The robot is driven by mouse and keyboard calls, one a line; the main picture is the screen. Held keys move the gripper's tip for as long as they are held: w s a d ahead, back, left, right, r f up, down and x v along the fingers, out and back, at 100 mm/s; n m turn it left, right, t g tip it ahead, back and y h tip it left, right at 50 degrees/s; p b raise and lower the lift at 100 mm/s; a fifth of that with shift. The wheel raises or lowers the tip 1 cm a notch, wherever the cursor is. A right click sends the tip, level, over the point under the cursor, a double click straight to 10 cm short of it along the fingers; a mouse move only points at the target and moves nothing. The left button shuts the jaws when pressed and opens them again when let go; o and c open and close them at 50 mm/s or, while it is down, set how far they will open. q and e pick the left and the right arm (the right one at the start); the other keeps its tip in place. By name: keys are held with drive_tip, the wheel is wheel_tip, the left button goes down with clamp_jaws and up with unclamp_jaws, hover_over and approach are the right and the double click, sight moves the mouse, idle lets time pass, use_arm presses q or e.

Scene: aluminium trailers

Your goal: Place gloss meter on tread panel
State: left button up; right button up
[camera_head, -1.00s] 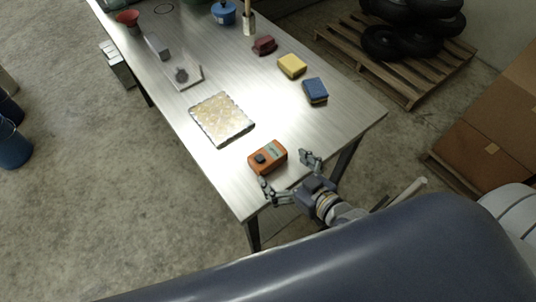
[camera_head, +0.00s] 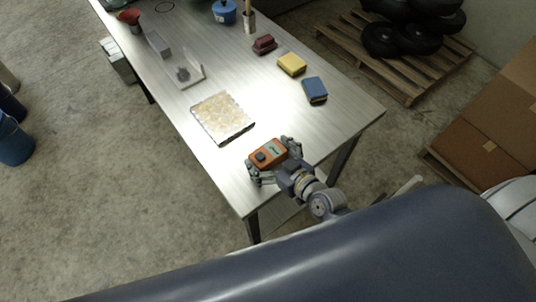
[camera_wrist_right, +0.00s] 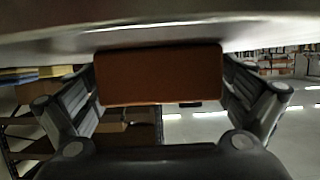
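The gloss meter (camera_head: 267,153) is an orange box with a grey-green display and a dark knob, at the near end of the metal table. My right gripper (camera_head: 273,160) has its fingers around the meter, one at each end. In the right wrist view the meter's brown-orange side (camera_wrist_right: 158,75) fills the space between the fingers, with no clear gap; I cannot tell whether they press on it. The tread panel (camera_head: 222,116) is a pale yellowish square plate with a patterned top, lying flat beyond the meter. Nothing is on it. My left gripper is not in view.
A blue sponge-like block (camera_head: 314,89), a yellow one (camera_head: 292,64) and a dark red block (camera_head: 264,44) lie along the right of the table. A clear stand (camera_head: 187,75) is beyond the panel. Bare tabletop (camera_head: 275,110) separates the panel from the blocks.

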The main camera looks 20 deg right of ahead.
drive_tip(key=c, duration=0.8)
